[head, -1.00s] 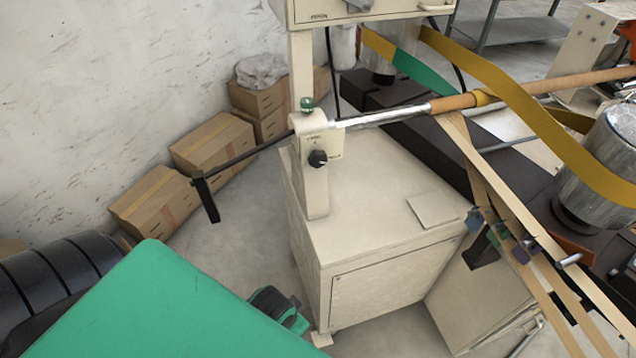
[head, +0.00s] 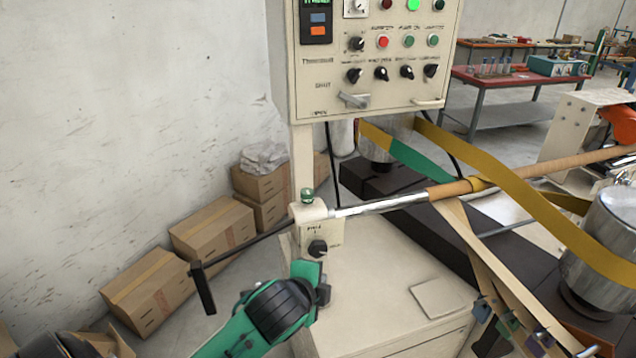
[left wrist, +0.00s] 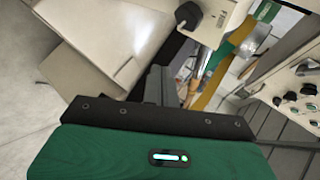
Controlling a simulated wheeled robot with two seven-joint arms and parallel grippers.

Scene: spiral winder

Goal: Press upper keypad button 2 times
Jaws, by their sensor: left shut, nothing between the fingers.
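The keypad (head: 317,22) is a small dark unit with a lit display at the upper left of the control panel (head: 340,100) in the head view. Its upper button (head: 318,17) is blue and its lower button (head: 318,31) is orange. My left gripper (head: 324,291) is shut and empty, well below the panel, in front of the winder's post. In the left wrist view its dark fingers (left wrist: 158,85) are together, and part of the panel (left wrist: 290,95) shows at the right edge; the keypad cannot be made out there. My right gripper is not in view.
A metal shaft (head: 380,205) crosses the post, with a crank handle (head: 203,288) on its left. A black knob (head: 317,248) is on the post. Cardboard boxes (head: 212,228) line the wall. Yellow belts (head: 520,180) run at the right. Space before the panel is clear.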

